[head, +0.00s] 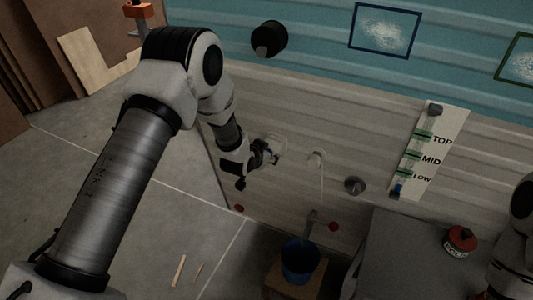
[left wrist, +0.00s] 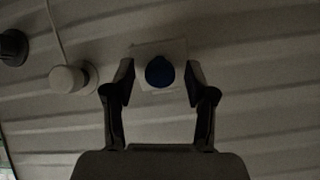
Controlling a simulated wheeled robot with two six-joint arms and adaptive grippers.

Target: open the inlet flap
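The inlet shows in the left wrist view as a blue round piece (left wrist: 159,72) on a pale square plate (left wrist: 176,48) fixed to the ribbed wall. I cannot tell whether the blue piece is the flap or what lies behind it. In the head view the inlet's pale plate (head: 280,144) is partly hidden by my left gripper (head: 266,154). My left gripper is open, its two fingers (left wrist: 159,82) on either side of the blue piece, with nothing held. Contact with the wall cannot be told.
A white round fitting (left wrist: 68,79) with a thin line and a dark knob (left wrist: 12,46) sit left of the inlet in the wrist view. A blue bucket (head: 300,262), a grey counter (head: 400,250) and a TOP/MID/LOW board (head: 430,150) stand to the right in the head view.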

